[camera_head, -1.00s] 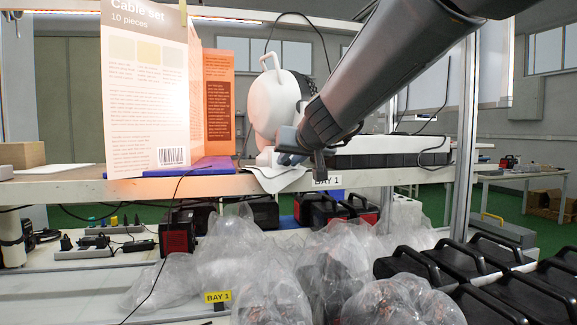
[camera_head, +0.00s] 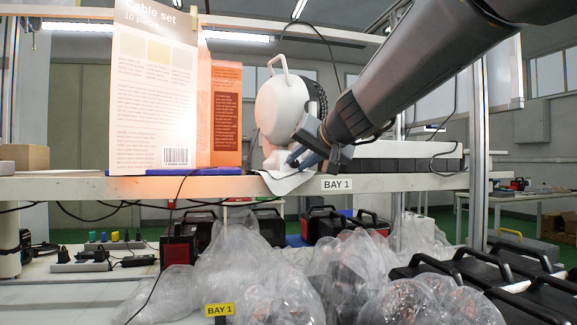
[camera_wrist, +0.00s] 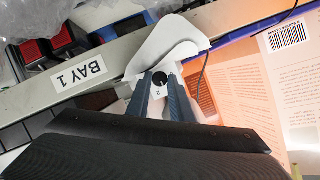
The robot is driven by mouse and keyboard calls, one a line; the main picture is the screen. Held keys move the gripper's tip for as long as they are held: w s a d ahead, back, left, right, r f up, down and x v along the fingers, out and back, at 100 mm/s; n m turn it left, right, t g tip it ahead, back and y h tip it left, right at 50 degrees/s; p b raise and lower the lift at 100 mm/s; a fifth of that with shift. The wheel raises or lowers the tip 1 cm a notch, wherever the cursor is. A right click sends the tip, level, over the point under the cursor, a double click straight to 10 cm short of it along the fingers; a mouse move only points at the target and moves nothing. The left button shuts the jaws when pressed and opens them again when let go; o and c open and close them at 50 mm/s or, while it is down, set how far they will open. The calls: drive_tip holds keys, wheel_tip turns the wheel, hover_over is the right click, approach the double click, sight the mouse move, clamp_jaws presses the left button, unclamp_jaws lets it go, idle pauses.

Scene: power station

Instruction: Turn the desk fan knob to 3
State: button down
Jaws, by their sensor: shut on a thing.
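The white desk fan (camera_head: 283,104) stands upright on the shelf, with a handle on top and a dark rear grille. My gripper (camera_head: 300,157) is at the fan's low base, at the front edge of the shelf. In the wrist view my gripper (camera_wrist: 160,88) has its two blue-grey fingers on either side of the small black knob (camera_wrist: 159,79), shut on it. A digit that looks like 2 shows beside the knob on the white base. Other dial marks are hidden or too small to read.
A tall "Cable set" box (camera_head: 152,95) and an orange box (camera_head: 226,115) stand left of the fan. A white sheet (camera_head: 288,183) hangs over the shelf edge beside the BAY 1 label (camera_head: 337,184). Clear bags (camera_head: 230,260) and black cases (camera_head: 440,270) fill the lower level.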

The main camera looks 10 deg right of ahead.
drive_tip(key=c, duration=1.8)
unclamp_jaws()
drive_tip(key=shift+c, duration=0.2)
drive_tip(key=p+v, duration=0.5)
drive_tip(key=v, duration=0.3)
drive_tip(key=shift+a+f, duration=0.1)
